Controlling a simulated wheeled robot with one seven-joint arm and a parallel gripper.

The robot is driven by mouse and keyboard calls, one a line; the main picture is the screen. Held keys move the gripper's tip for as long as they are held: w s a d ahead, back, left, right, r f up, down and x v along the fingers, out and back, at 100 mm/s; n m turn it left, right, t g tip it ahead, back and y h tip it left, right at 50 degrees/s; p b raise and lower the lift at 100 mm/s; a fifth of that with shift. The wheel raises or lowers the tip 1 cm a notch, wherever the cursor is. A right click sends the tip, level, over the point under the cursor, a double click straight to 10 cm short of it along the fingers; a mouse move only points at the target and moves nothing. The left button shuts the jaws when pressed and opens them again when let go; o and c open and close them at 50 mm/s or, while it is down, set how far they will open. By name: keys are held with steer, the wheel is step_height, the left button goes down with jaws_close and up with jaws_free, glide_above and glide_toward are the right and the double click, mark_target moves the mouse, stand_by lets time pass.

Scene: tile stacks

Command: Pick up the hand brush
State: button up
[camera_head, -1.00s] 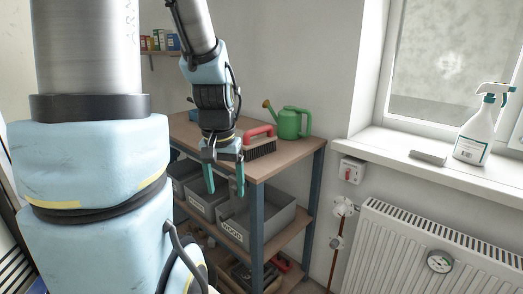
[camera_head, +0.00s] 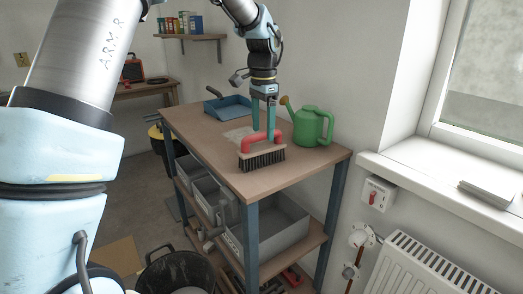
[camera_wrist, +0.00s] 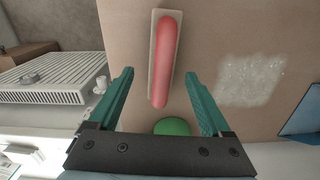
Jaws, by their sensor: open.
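The hand brush has a red handle (camera_head: 260,137), a pale wooden back and dark bristles, and rests bristles down on the wooden bench top (camera_head: 200,135). My gripper (camera_head: 263,126) is open, with its teal fingers pointing down just above or behind the brush handle; whether they touch it I cannot tell. In the wrist view the hand brush (camera_wrist: 166,60) runs lengthwise ahead of and between the open fingertips (camera_wrist: 160,75), with nothing held.
A green watering can (camera_head: 312,124) stands right of the brush, close to my gripper. A blue dustpan (camera_head: 228,107) lies at the back left, and a pale dusty patch (camera_head: 238,134) lies beside the brush. Grey bins sit on the shelf below. A window sill (camera_head: 440,195) is at right.

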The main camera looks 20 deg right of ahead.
mark_target(262, 147)
steer(key=shift+w+f+p, duration=0.15)
steer(key=shift+f+p, duration=0.75)
steer(key=shift+f, duration=2.35)
jaws_close()
